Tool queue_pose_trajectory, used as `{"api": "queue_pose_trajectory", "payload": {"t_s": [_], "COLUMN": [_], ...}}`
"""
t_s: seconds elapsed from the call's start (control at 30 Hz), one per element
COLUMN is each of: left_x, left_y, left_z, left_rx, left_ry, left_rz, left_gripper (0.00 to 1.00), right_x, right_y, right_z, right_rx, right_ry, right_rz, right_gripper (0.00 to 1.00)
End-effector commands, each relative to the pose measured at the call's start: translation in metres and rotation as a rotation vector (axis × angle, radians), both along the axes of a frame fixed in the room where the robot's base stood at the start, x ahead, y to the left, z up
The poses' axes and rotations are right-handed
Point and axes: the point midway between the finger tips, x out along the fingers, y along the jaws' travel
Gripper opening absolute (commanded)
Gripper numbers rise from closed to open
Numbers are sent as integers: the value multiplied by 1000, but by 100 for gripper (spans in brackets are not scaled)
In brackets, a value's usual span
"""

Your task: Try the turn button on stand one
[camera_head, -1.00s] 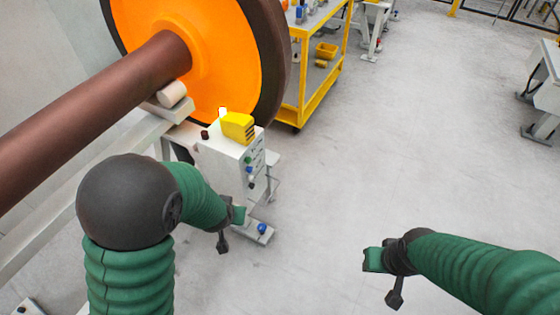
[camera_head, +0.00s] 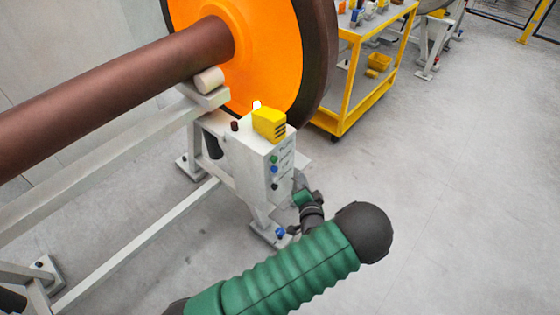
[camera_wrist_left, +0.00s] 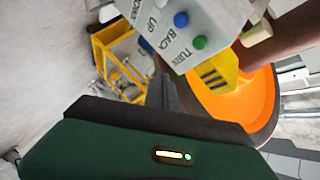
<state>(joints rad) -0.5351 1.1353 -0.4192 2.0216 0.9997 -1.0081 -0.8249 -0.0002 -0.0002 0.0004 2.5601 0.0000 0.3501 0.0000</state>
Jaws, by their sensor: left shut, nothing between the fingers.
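The control box (camera_head: 262,150) of the near stand is pale, with a column of buttons on its face. The green button (camera_head: 274,160) is uppermost, with a blue button (camera_head: 274,171) below it. In the left wrist view, the green button (camera_wrist_left: 200,43) sits beside the label TURN (camera_wrist_left: 184,58) and the blue button (camera_wrist_left: 181,20) beside BACK. My left gripper (camera_head: 304,197) is shut and empty, apart from the box, low and to the right of its button face. Its dark fingers (camera_wrist_left: 163,88) point toward the panel in the wrist view. My right gripper is out of view.
A yellow block (camera_head: 269,123) tops the box. The orange wheel (camera_head: 262,60) and its brown axle (camera_head: 120,75) rest on the stand behind. A yellow cart (camera_head: 345,100) stands beyond. The floor to the right is clear.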

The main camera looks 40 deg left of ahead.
Motion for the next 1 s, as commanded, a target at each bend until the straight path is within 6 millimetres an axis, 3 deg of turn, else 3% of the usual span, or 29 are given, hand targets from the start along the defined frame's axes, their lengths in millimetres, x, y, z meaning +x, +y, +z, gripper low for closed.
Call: {"api": "queue_pose_trajectory", "payload": {"t_s": [0.17,0.63,1.0], "left_x": [1,6,7], "left_y": [8,73,85], "left_z": [0,0,0], "left_rx": [1,-3,-2], "left_ry": [-1,-1,1], "left_rz": [0,1,-2], "left_gripper": [0,0,0], "right_x": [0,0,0], "right_y": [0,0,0], "right_z": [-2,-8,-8], "right_rx": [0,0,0], "right_ry": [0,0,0], "right_rz": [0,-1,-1], "right_gripper": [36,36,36]}}
